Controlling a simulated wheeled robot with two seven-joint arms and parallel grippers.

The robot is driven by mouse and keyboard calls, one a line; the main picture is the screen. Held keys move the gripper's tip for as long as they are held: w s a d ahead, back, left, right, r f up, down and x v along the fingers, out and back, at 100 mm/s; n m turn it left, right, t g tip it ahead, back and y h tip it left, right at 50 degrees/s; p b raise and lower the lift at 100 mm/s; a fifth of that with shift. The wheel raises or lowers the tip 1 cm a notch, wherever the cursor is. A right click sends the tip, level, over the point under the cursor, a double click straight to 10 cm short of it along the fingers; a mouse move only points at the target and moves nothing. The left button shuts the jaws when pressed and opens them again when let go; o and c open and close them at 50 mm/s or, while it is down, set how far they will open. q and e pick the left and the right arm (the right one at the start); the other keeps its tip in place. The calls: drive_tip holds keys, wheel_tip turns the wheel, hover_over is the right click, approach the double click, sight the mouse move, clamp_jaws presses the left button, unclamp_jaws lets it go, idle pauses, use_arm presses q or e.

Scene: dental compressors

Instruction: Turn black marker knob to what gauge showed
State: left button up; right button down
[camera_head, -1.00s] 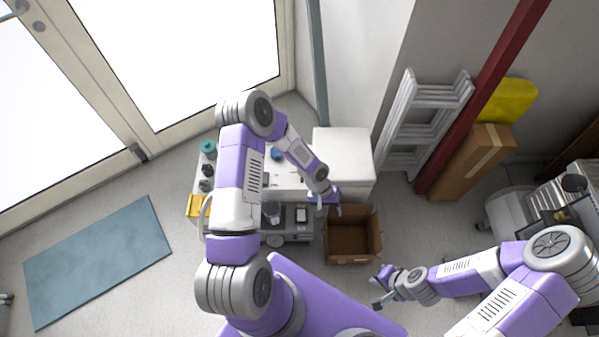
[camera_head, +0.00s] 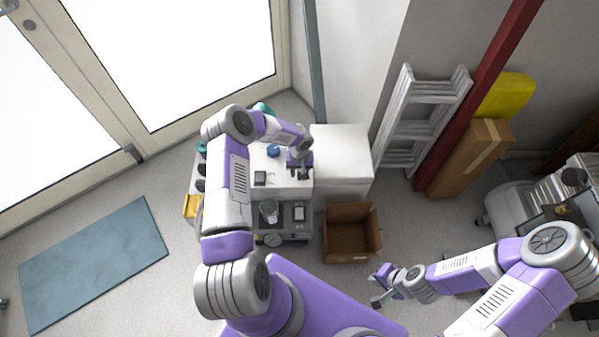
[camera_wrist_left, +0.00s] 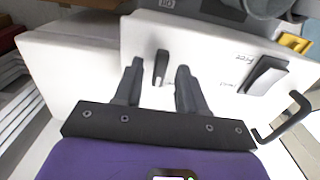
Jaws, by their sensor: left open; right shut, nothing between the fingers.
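A narrow black knob (camera_wrist_left: 161,66) stands out from a white panel (camera_wrist_left: 215,55) in the left wrist view. My left gripper (camera_wrist_left: 158,84) is open, with one finger on each side of the knob and gaps showing between. In the head view my left gripper (camera_head: 300,172) is over the right part of the white top, and the knob cannot be made out there. My right gripper (camera_head: 375,290) is shut and empty, low on the right.
A black block-like switch (camera_wrist_left: 265,75) with small print beside it and a black bracket handle (camera_wrist_left: 285,118) are right of the knob. A blue round thing (camera_head: 273,151) is on the white top. An open cardboard box (camera_head: 351,249) and a white cabinet (camera_head: 341,148) stand to the right.

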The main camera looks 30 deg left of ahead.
use_arm(q)
drive_tip(key=shift+f, duration=0.15)
clamp_jaws()
drive_tip(key=shift+m, duration=0.4)
drive_tip(key=m+b, duration=0.1)
drive_tip(key=m, duration=0.2)
drive_tip(key=shift+b, duration=0.35)
drive_tip(key=m+b, duration=0.1)
drive_tip(key=m, duration=0.4)
drive_tip(key=shift+m, duration=0.3)
unclamp_jaws()
